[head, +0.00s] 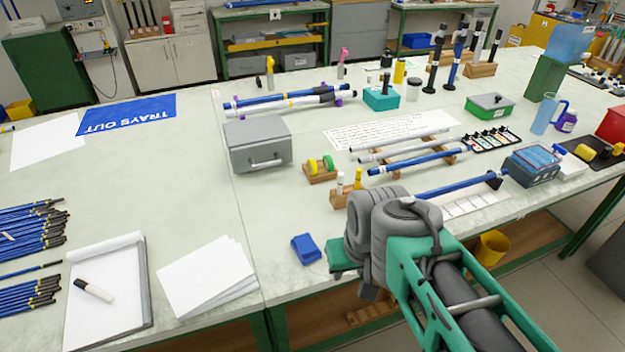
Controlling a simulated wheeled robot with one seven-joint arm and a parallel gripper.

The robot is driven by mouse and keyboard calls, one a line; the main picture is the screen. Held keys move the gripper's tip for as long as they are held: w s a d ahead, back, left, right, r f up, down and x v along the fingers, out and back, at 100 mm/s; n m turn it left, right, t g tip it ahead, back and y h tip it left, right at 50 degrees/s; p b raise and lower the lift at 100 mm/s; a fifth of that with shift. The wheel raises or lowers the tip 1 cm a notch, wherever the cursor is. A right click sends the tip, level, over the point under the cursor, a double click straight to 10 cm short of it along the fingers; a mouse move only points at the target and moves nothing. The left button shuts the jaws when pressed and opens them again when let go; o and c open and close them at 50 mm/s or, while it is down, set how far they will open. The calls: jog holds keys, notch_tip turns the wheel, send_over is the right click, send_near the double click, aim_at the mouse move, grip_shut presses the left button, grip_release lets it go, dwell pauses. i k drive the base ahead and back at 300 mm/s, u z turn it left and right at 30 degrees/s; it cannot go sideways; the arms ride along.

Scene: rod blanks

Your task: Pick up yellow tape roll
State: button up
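A yellow tape roll (312,167) stands upright on a small wooden holder (321,177), near the middle of the table. A green tape roll (328,163) stands just to its right on the same holder. My gripper (366,289) is at the end of my grey and green arm, near the table's front edge. It is in front of the rolls and to their right, apart from them. Its fingers are mostly hidden by the wrist, so their opening cannot be made out.
A grey metal box (257,146) stands left of the holder. A wooden block with small bottles (349,186) is right of it, close to my wrist.

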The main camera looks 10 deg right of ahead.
aim_at(311, 166)
jog(key=k, duration=0.25)
jog(key=u, duration=0.95)
jog(key=i, duration=0.65)
jog(key=z, duration=1.25)
